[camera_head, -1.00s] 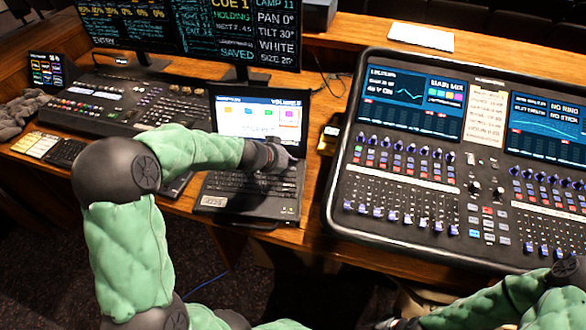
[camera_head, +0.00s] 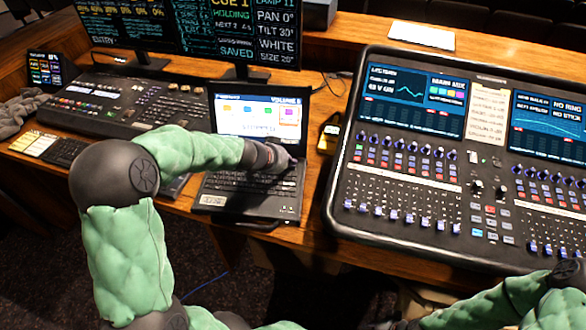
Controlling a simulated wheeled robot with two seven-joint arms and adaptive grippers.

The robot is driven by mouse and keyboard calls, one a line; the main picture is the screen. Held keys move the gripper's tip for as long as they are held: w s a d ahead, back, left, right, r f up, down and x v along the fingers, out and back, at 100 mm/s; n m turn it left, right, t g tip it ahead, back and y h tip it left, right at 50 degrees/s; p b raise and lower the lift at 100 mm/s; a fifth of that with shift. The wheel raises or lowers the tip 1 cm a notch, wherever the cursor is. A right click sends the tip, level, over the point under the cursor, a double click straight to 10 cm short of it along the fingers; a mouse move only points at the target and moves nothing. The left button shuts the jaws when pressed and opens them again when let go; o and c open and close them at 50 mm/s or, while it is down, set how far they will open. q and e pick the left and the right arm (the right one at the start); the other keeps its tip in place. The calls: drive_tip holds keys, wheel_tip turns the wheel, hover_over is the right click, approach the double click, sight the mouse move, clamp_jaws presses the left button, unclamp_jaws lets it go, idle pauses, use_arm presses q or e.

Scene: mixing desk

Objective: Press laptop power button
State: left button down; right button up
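The open black laptop (camera_head: 252,196) stands on the wooden desk at the middle of the view, its lit screen (camera_head: 258,118) facing me. My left arm reaches in from the left across the keyboard. My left gripper (camera_head: 284,163) is over the upper right part of the keyboard, close to the hinge side. Its fingers are small and dark against the laptop, so I cannot tell whether they are open or shut, or touching. The power button is not distinguishable. My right arm shows at the lower right; its gripper is not clearly visible.
A large mixing console (camera_head: 440,190) fills the right side. A lighting console (camera_head: 125,105) and monitors (camera_head: 240,30) stand behind and left. A small yellow-and-black device (camera_head: 329,136) lies between laptop and mixer. White paper (camera_head: 421,37) lies at the back.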

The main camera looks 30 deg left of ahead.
use_arm(q)
drive_tip(key=shift+f+b, duration=0.25)
drive_tip(key=shift+b, duration=0.2)
idle(0.7)
drive_tip(key=shift+r, duration=0.1)
drive_tip(key=shift+r+p, duration=0.4)
drive_tip(key=shift+r, duration=0.2)
drive_tip(key=shift+r+p, duration=1.9)
drive_tip(key=shift+r, duration=0.65)
